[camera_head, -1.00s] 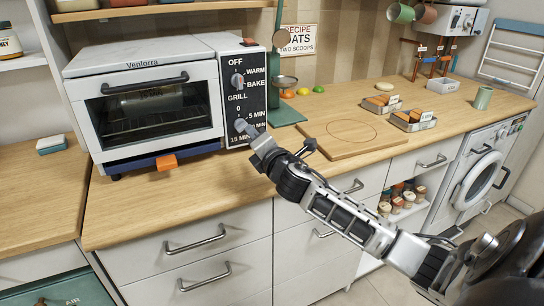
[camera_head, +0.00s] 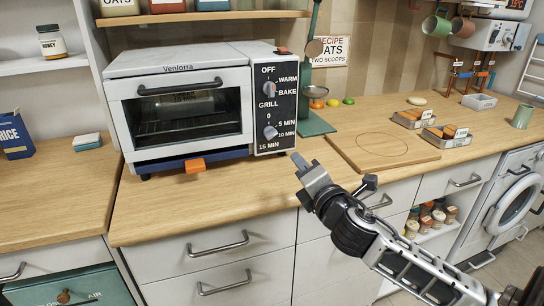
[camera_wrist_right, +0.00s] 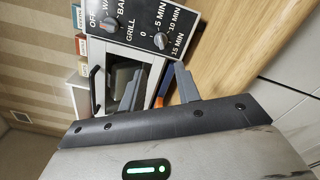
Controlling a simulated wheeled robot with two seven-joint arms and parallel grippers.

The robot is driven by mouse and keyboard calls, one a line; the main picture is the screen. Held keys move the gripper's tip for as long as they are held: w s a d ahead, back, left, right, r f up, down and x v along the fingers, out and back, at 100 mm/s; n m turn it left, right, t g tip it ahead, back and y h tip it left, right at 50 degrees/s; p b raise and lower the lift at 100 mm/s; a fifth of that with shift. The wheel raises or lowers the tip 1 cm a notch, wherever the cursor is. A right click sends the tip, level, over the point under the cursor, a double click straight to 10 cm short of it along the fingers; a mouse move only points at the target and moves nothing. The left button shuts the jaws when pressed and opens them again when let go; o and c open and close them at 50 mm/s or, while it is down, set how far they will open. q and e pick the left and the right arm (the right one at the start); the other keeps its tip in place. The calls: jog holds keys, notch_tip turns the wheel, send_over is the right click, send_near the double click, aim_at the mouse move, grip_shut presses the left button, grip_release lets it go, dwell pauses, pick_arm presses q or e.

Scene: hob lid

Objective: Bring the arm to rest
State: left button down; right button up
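My right gripper (camera_head: 306,169) is over the front edge of the wooden counter (camera_head: 240,190), to the lower right of the toaster oven (camera_head: 180,60). It touches nothing that I can see. In the right wrist view its two fingers (camera_wrist_right: 157,82) stand apart with nothing held between them. The oven's control panel (camera_head: 273,105) has an upper knob (camera_head: 270,90) and a lower knob (camera_head: 270,132), both clear of the gripper. The oven door is shut. My left gripper is not in view.
A wooden board (camera_head: 380,148) lies right of the gripper, with small trays (camera_head: 447,138) behind it. A green stand with a pan (camera_head: 316,110) is beside the oven. Drawers with handles (camera_head: 218,243) are below the counter edge. The counter in front of the oven is clear.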

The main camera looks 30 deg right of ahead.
jog(key=s+a+f+m+g+y, duration=0.2)
jog(key=s+a+f+m, duration=0.25)
jog(key=f, duration=0.45)
jog(key=s+a+f+m+g+y, duration=0.25)
jog(key=a+f+m, duration=0.2)
jog(key=f, duration=0.35)
jog(key=s+a+f+m+g+y, duration=0.2)
jog(key=s+a+f+m+y, duration=0.1)
jog(key=s+a+f+m, duration=0.6)
jog(key=s+a, duration=0.1)
jog(key=a, duration=0.2)
jog(key=shift+s+a+f+m, duration=0.15)
jog(key=shift+s+a+m, duration=0.15)
jog(key=shift+s, duration=0.1)
jog(key=shift+g, duration=0.25)
